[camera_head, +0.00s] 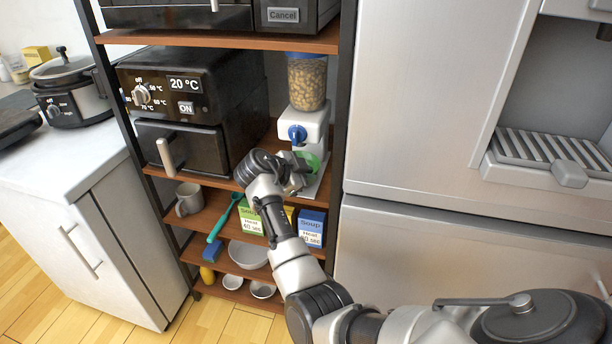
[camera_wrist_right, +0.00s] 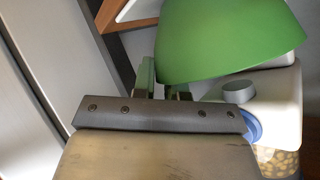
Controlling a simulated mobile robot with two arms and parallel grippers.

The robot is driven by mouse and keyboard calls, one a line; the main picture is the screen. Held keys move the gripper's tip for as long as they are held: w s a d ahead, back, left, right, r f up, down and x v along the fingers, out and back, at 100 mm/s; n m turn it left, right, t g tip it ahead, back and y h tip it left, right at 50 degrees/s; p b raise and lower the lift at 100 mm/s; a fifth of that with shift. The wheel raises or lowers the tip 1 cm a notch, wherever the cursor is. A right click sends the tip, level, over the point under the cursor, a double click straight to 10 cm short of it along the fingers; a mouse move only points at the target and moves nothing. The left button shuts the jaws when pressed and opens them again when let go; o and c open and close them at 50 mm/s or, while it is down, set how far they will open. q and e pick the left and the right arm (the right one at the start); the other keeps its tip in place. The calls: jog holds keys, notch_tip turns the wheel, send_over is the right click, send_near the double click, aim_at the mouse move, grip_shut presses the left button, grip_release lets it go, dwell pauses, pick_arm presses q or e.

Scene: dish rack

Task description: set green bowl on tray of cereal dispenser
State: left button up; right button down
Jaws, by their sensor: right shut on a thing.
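The green bowl (camera_head: 313,161) is at the front of the cereal dispenser (camera_head: 316,123), below its blue knob (camera_head: 297,134), partly hidden by my right gripper (camera_head: 299,175). My right gripper is shut on the bowl. In the right wrist view the green bowl (camera_wrist_right: 225,40) fills the upper middle beside the gripper's fingers (camera_wrist_right: 165,85). The dispenser's white body (camera_wrist_right: 278,98) is close behind it. The dispenser's white tray (camera_head: 321,186) shows just under the bowl; I cannot tell whether the two touch. My left gripper is not in view.
The dispenser stands on a brown shelf between a black oven (camera_head: 190,105) and the shelf's right post (camera_head: 339,130). Another shelf (camera_head: 315,42) is above. Soup boxes (camera_head: 311,227) and a mug (camera_head: 188,199) are below. The fridge (camera_head: 420,110) is at the right.

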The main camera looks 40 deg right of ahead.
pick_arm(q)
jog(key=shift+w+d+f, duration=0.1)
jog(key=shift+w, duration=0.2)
pick_arm(e)
jog(key=shift+f, duration=0.25)
jog(key=c, duration=1.1)
grip_release()
pick_arm(q)
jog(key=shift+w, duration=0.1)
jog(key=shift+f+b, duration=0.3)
jog(key=shift+b, duration=0.15)
pick_arm(e)
jog(key=v, duration=1.1)
jog(key=shift+f, duration=0.1)
